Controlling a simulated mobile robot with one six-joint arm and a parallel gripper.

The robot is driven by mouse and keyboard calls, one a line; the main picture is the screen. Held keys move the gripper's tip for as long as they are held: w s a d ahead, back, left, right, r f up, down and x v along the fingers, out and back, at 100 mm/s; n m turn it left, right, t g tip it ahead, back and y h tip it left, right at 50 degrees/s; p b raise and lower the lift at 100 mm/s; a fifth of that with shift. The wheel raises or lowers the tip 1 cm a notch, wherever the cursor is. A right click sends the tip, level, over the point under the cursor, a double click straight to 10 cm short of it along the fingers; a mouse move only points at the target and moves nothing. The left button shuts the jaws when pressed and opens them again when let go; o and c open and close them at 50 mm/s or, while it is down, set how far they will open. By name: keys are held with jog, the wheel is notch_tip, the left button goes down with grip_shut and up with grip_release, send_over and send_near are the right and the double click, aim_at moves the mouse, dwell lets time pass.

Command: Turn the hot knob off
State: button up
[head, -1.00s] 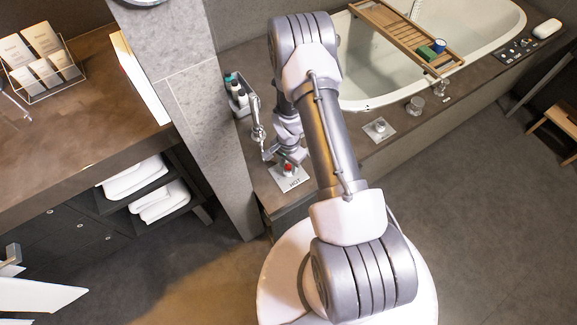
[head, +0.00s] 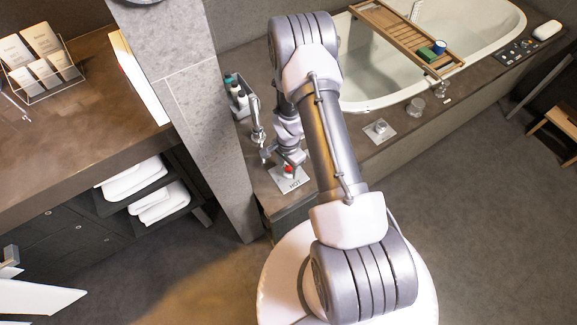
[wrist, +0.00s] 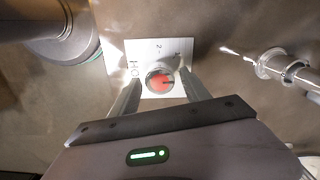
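The hot knob (wrist: 160,80) is a round metal knob with a red top, on a white plate (wrist: 150,52) lettered HOT. In the head view the knob's red top (head: 288,169) shows below my wrist, with the HOT plate (head: 294,184) under it. My gripper (wrist: 161,76) is over the plate, one finger on each side of the knob. The fingers stand apart, with a narrow gap to the knob on both sides; I see no clear contact. In the head view my arm partly hides the gripper (head: 285,158).
A metal spout (wrist: 280,66) lies right of the plate in the wrist view. In the head view a second knob plate (head: 380,132) sits on the tub ledge to the right. A caddy of bottles (head: 240,98) stands behind. The bathtub (head: 385,70) has a wooden tray (head: 395,32) across it.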

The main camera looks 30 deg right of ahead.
jog(key=shift+r, duration=0.1)
notch_tip(320, 180, up, 17)
jog(key=p, duration=0.6)
jog(key=shift+r, duration=0.1)
notch_tip(320, 180, up, 14)
jog(key=n+t, duration=0.2)
jog(key=n, duration=0.1)
send_over(288, 168)
jog(key=w+a, duration=0.1)
jog(key=a, duration=0.2)
jog(key=s+a+r+n, duration=0.1)
jog(key=s+a+r, duration=0.15)
jog(key=r, duration=0.45)
jog(key=s+a+r+n+t+y, duration=0.1)
jog(key=s+a+r+n+t, duration=0.1)
jog(key=s+a+r, duration=0.3)
jog(key=s+a+r+n+t+y, duration=0.1)
jog(key=s+a+r+n, duration=0.4)
jog(key=s+r, duration=0.4)
jog(key=shift+s+a+t+b, duration=0.35)
jog(key=shift+s+t+b, duration=0.1)
jog(key=shift+s, duration=0.5)
